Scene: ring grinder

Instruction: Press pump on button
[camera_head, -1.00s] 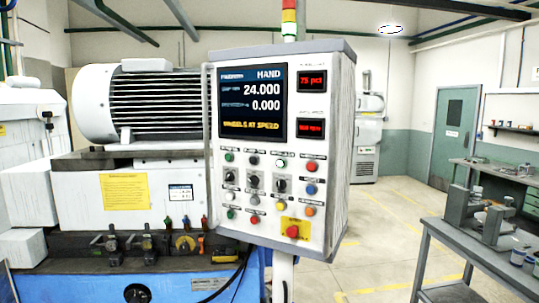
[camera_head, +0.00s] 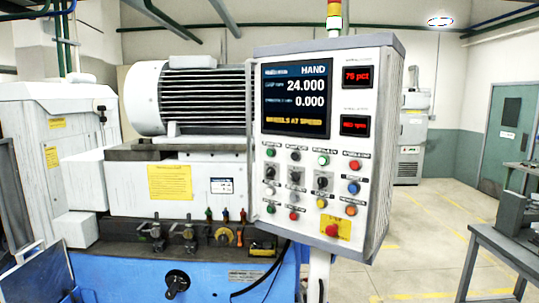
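The control panel (camera_head: 263,225) stands in the middle of the head view, facing me and turned slightly. Its screen (camera_head: 297,97) reads HAND, 24.000, 0.000 and WHEELS AT SPEED. Below are rows of buttons and black selector knobs. Lower down are a blue button (camera_head: 354,187), a lower green button (camera_head: 271,209) and a red emergency stop (camera_head: 332,231) on a yellow plate. The small labels are too blurred to identify the pump on button. Neither gripper is in view.
The grinder's motor (camera_head: 205,100) and its white and blue body fill the left, with small levers (camera_head: 225,215) beside the panel. A grey workbench (camera_head: 500,240) stands at the right edge. Open floor (camera_head: 430,230) lies between the panel and the bench.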

